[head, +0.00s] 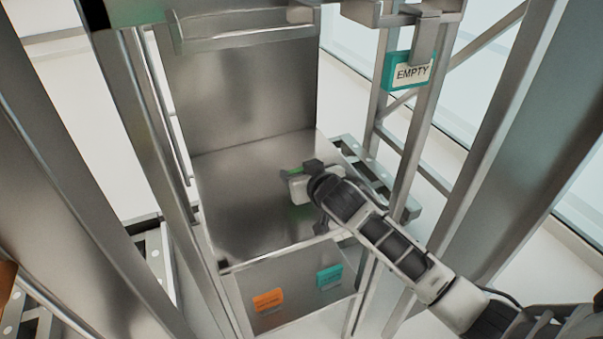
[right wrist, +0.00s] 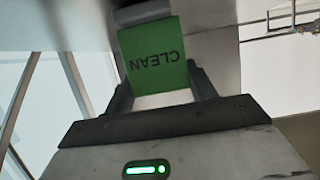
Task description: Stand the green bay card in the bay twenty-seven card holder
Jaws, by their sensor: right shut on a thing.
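The green card (right wrist: 152,52) shows in the right wrist view, with the word CLEAN upside down. Its far end meets or passes behind a blurred grey metal piece (right wrist: 142,12); I cannot tell whether they touch. My right gripper (right wrist: 160,88) is shut on the card, with one dark finger at each side. In the head view my right gripper (head: 298,176) is over the metal bay, and only a sliver of the green card (head: 293,172) shows beside it. My left gripper is not in view. No bay number is readable, so I cannot tell which holder is bay twenty-seven's.
A teal EMPTY card (head: 408,72) hangs on the rack at upper right. An orange card (head: 268,299) and another teal card (head: 329,276) are on the lower front panel (head: 295,298). Metal uprights stand on both sides. The bay floor (head: 245,205) is bare left of the gripper.

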